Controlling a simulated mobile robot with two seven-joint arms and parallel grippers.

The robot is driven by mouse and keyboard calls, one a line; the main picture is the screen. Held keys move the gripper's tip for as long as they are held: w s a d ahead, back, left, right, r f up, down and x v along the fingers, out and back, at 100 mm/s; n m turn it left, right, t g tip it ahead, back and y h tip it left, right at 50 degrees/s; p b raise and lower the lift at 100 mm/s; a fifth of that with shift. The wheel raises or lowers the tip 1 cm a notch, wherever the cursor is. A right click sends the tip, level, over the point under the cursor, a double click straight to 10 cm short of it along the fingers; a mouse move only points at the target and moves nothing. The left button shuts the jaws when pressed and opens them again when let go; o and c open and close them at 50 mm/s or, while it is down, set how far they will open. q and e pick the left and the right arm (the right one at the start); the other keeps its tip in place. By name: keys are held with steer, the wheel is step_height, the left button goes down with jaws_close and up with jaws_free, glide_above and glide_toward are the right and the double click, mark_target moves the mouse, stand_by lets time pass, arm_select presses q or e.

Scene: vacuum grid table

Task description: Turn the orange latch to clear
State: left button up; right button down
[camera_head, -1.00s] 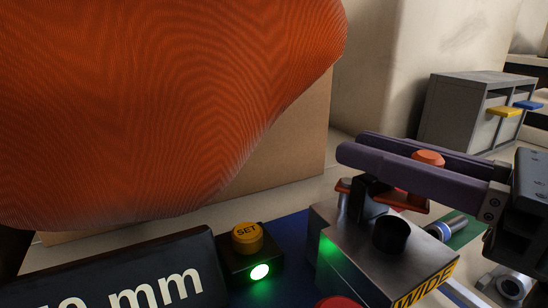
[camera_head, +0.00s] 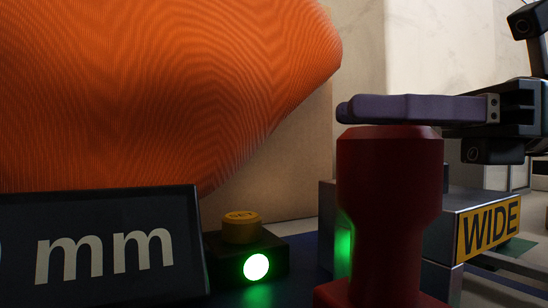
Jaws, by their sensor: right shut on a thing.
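My right gripper (camera_head: 415,109) comes in from the right with its purple fingers level above the metal block (camera_head: 448,210) labelled WIDE. The fingers show nearly edge-on, and the gripper is shut on the orange latch. The latch itself is hidden behind the fingers and a dark red knob (camera_head: 388,195) standing in front. Which way the latch points cannot be seen. My left gripper is not in view.
A large orange ribbed shape (camera_head: 160,85) fills the upper left, before a brown panel (camera_head: 285,170). A display (camera_head: 95,250) reading "mm" stands front left. Beside it a yellow button (camera_head: 241,226) tops a black box with a lit green lamp (camera_head: 256,266).

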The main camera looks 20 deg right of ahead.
steer(key=shift+w+a+n+g+y, duration=0.1)
steer(key=shift+w+n+g+y, duration=0.1)
steer(key=shift+n+g, duration=0.45)
steer(key=shift+w+n+g+y, duration=0.1)
steer(key=shift+n+g+y, duration=0.2)
steer(key=shift+g, duration=0.55)
steer(key=shift+f, duration=0.15)
steer(key=c, duration=0.7)
jaws_free()
steer(key=d, duration=0.3)
steer(key=s+d, duration=0.1)
steer(key=d, duration=0.2)
steer(key=d+p, duration=0.1)
steer(key=d, duration=0.2)
steer(key=shift+s+d, duration=0.4)
